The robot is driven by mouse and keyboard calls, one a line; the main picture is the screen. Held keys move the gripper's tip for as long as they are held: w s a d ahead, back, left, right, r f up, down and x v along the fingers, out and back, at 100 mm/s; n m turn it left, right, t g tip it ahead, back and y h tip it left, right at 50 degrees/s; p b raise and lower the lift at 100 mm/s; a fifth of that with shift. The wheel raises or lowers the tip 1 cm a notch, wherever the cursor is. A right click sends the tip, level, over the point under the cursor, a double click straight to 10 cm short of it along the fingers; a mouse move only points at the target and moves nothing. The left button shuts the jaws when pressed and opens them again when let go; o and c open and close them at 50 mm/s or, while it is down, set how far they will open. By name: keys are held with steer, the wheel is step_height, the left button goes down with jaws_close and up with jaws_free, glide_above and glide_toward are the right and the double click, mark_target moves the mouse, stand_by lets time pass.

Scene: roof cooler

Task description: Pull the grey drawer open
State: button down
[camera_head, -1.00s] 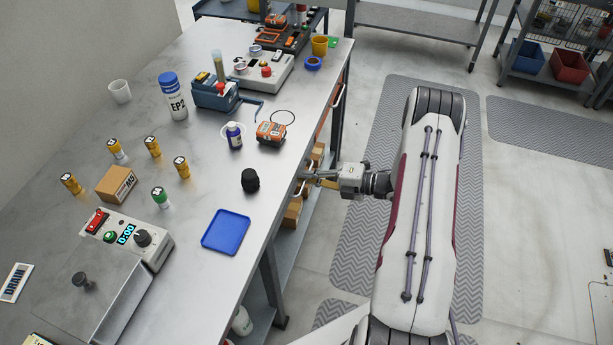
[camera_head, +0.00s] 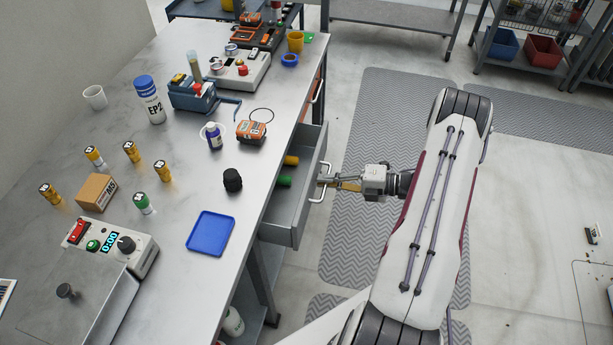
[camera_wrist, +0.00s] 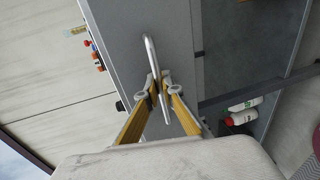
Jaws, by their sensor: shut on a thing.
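The grey drawer (camera_head: 288,226) sticks out from the right side of the steel table in the head view. Its inside shows in part, with a yellow item (camera_head: 291,160) and a green item (camera_head: 285,181) in it. My gripper (camera_head: 325,182) is at the front of the drawer, shut on its metal handle (camera_head: 316,197). In the wrist view the two yellow fingers of my gripper (camera_wrist: 160,90) close around the bar handle (camera_wrist: 151,50), in front of the grey drawer front (camera_wrist: 122,30).
On the table (camera_head: 180,215) stand a blue tray (camera_head: 211,233), a black knob-like piece (camera_head: 232,180), a cardboard box (camera_head: 96,192) and several small cylinders. An orange device (camera_head: 251,132) lies near the table edge.

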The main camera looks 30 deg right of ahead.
steer(key=f+v, duration=0.3)
steer(key=v, duration=1.2)
steer(key=shift+s+d, duration=0.2)
steer(key=shift+d, duration=0.1)
steer(key=c, duration=2.5)
jaws_free()
steer(key=shift+f, duration=0.1)
steer(key=v, duration=1.2)
